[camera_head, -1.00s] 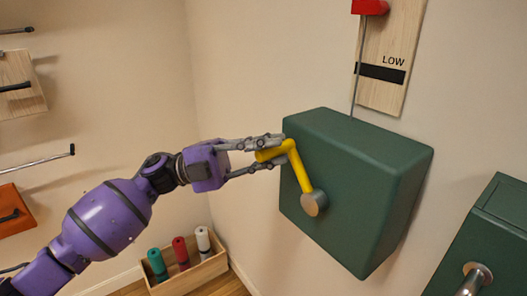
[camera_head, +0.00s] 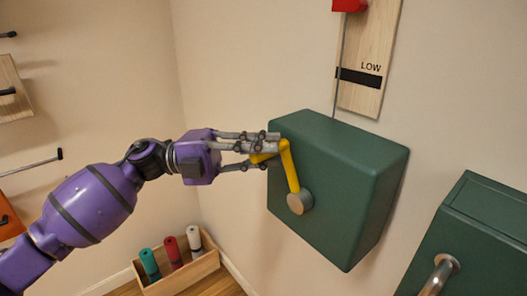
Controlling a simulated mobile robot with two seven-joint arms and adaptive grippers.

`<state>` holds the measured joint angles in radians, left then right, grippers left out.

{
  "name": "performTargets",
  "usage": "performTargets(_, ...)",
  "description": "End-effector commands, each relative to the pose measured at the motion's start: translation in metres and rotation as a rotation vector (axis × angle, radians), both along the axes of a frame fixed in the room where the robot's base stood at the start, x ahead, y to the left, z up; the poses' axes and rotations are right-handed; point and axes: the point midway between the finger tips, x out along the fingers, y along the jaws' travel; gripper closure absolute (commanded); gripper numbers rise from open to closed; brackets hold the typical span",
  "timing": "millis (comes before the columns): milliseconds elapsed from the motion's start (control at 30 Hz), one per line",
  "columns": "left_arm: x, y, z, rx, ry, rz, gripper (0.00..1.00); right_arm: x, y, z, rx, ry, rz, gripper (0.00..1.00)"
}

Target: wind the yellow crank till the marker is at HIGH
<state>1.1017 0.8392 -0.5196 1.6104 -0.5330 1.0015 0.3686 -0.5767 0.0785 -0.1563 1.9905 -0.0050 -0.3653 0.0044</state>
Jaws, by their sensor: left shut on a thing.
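The yellow crank (camera_head: 290,168) is on the front of a green box (camera_head: 345,178) fixed to the wall. Its arm rises from a round metal hub (camera_head: 300,201), leaning slightly left, and its handle points left. My left gripper (camera_head: 268,147) is shut on the crank handle, which its fingers partly hide. Above the box is a wooden board (camera_head: 360,102) with a black band (camera_head: 358,77) under the word LOW. A red marker (camera_head: 349,5) on a thin rod shows at the top edge, partly cut off. No HIGH label is in view. My right gripper is not in view.
A second green box (camera_head: 470,235) with a metal handle (camera_head: 440,272) is at the lower right. A wooden crate (camera_head: 205,264) with green, red and white rolls stands on the floor below. Shelves and rods are on the left wall.

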Motion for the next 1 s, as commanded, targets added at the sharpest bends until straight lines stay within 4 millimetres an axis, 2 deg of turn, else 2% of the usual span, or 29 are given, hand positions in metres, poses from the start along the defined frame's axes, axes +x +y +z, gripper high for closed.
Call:
performTargets(33,-0.002,-0.001,0.006,-0.007,-0.004,-0.005,0.79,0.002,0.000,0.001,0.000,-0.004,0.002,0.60)
performTargets(167,-0.002,-0.001,0.005,-0.006,-0.004,-0.005,0.62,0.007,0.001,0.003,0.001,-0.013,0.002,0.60)
performTargets(367,-0.001,0.000,0.002,-0.004,-0.001,-0.002,0.62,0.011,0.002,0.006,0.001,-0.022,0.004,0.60)
performTargets(567,0.001,0.006,0.000,-0.001,0.001,0.000,0.62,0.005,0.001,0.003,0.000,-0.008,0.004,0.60)
performTargets(667,0.003,0.020,-0.002,-0.001,0.002,0.002,0.62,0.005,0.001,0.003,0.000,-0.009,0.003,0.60)
performTargets(1000,0.013,0.089,-0.010,-0.003,0.001,0.001,0.62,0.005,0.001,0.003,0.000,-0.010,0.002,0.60)
